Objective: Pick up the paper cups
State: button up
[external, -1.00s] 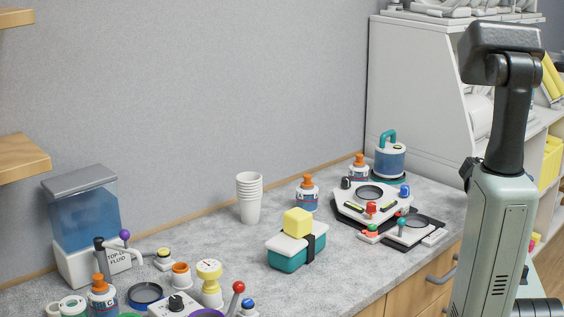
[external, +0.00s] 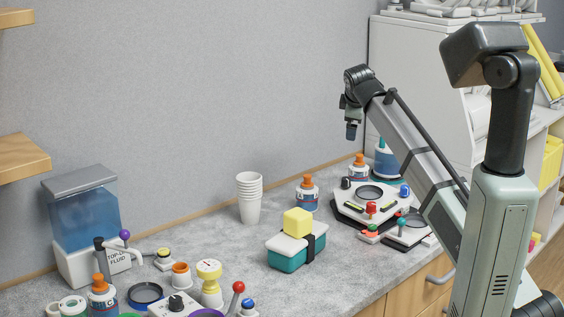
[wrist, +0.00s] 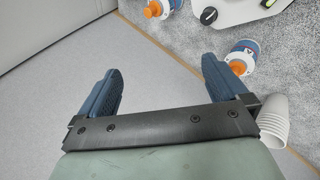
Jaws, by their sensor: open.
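The paper cups (external: 249,198) are a white nested stack standing upright on the grey counter, left of centre against the wall side. In the wrist view the cups (wrist: 272,120) show at the lower right, partly hidden behind my gripper's bar. My gripper (external: 351,132) is in the air over the counter, right of the cups and higher than them. In the wrist view my gripper (wrist: 160,85) has its two blue fingers wide apart, with nothing between them.
A teal box with a yellow block (external: 297,223) stands right of the cups. An orange-capped bottle (external: 307,195) and a control panel (external: 368,203) are further right. A fluid dispenser (external: 85,225) and several small items crowd the left. Counter around the cups is clear.

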jog(key=s+a+f+m+g+y, duration=0.1)
jog(key=s+a+f+g+y, duration=0.15)
jog(key=a, duration=1.05)
jog(key=m+g+y, duration=0.2)
jog(key=g, duration=0.1)
send_near(248, 177)
jog(key=x, duration=0.7)
jog(key=shift+d+x, duration=0.15)
jog(key=shift+x, duration=1.45)
jog(key=shift+d+x, duration=0.1)
jog(key=shift+x, duration=1.55)
jog(key=shift+s, duration=0.1)
jog(key=c, duration=1)
